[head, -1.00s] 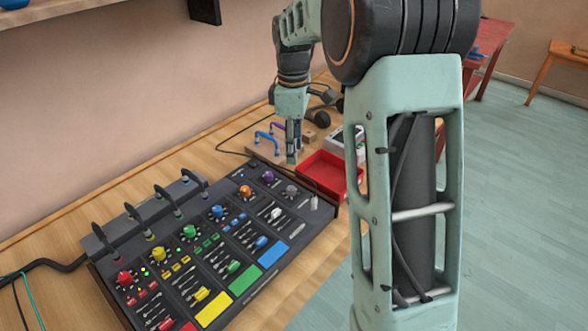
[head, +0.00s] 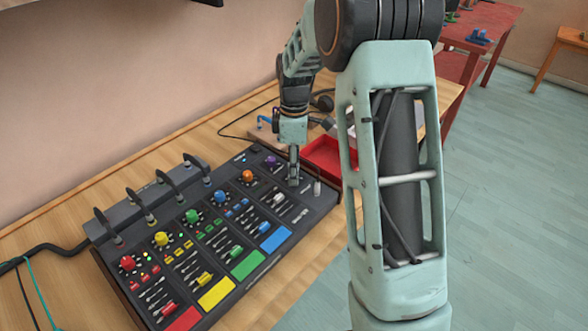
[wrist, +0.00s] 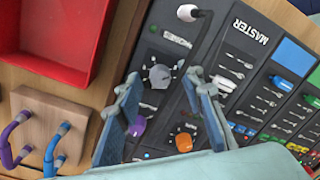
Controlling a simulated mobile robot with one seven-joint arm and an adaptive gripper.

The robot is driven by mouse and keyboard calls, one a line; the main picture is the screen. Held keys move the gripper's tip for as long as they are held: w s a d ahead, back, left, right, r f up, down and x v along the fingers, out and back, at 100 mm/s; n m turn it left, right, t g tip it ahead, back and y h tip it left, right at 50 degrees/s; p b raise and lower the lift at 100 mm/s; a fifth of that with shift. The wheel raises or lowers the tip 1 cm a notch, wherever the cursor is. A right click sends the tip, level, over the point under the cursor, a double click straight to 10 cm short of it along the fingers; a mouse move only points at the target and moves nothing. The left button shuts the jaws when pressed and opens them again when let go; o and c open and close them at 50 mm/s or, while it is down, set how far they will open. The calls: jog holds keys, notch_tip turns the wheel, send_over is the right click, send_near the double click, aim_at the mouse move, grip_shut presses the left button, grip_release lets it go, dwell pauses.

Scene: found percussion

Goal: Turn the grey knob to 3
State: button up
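The grey knob (wrist: 160,76) sits on the dark mixer panel (wrist: 160,45), with a ring of pale dial marks around it. Its pointer and numbers are too small to read. In the wrist view my gripper (wrist: 164,78) is open, with one blue-grey finger to each side of the knob's line of sight. The knob shows between the fingertips, and I cannot tell how high above it they are. In the head view my gripper (head: 294,181) points down over the mixer's far right end (head: 318,205) and hides the knob.
A purple knob (wrist: 138,126) and an orange knob (wrist: 183,142) are close to the fingers. A red tray (wrist: 60,40) and a wooden block with hooks (wrist: 50,115) lie beside the mixer.

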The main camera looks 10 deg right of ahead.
jog(key=shift+f, duration=0.1)
grip_shut()
jog(key=shift+m, duration=0.4)
